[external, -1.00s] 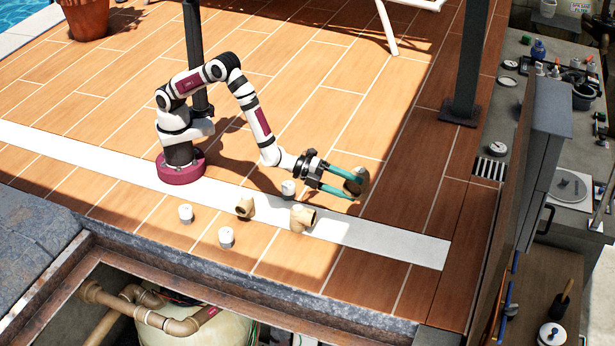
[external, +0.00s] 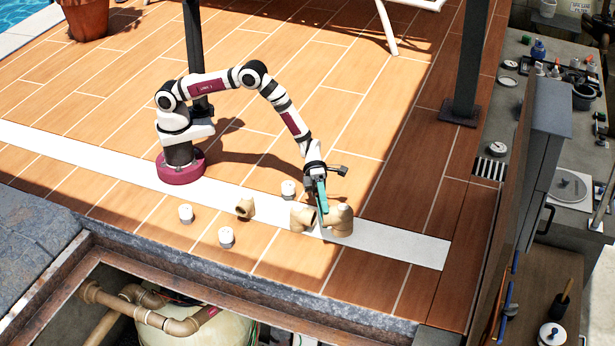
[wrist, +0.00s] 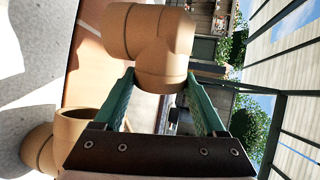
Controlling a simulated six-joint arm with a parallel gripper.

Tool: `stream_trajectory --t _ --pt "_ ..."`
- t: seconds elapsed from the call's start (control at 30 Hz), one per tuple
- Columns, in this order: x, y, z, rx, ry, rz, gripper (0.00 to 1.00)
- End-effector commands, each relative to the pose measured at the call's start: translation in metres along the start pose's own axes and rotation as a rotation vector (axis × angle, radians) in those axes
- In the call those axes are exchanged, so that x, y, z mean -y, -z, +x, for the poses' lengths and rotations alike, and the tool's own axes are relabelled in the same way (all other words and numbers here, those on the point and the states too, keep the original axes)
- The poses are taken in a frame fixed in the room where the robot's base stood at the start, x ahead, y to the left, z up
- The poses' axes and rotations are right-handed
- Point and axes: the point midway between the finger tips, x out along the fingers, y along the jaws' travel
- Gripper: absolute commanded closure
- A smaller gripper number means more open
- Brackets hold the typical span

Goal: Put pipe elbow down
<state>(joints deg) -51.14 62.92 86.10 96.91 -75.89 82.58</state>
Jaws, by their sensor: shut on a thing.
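A tan pipe elbow (external: 342,219) is held between the green fingers of my gripper (external: 322,203). In the wrist view the elbow (wrist: 152,42) sits at the fingertips, with my gripper (wrist: 160,85) shut on it. In the external view the elbow is low over the white strip (external: 400,246); I cannot tell whether it touches the floor. A second tan elbow (external: 302,217) stands just left of the held one, and also shows at the lower left of the wrist view (wrist: 65,140).
A smaller tan fitting (external: 244,208) lies further left. White cylindrical caps (external: 186,214), (external: 226,238) and (external: 289,190) stand around it. An open pit (external: 180,310) with pipes is at the front. The right end of the strip is clear.

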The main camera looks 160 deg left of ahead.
Motion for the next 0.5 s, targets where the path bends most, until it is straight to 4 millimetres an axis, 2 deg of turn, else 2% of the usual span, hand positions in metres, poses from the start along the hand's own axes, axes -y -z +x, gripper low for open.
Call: stream_trajectory --t 0.1,0.17,0.33,0.5 --pt "-0.013 -0.019 -0.002 0.002 0.001 0.0 0.91" --pt "-0.018 -0.023 -0.002 0.001 0.0 0.001 0.91" --pt "-0.05 -0.023 0.006 0.0 -0.001 -0.001 0.91" --pt "-0.056 -0.023 0.008 0.001 0.001 0.001 0.91"
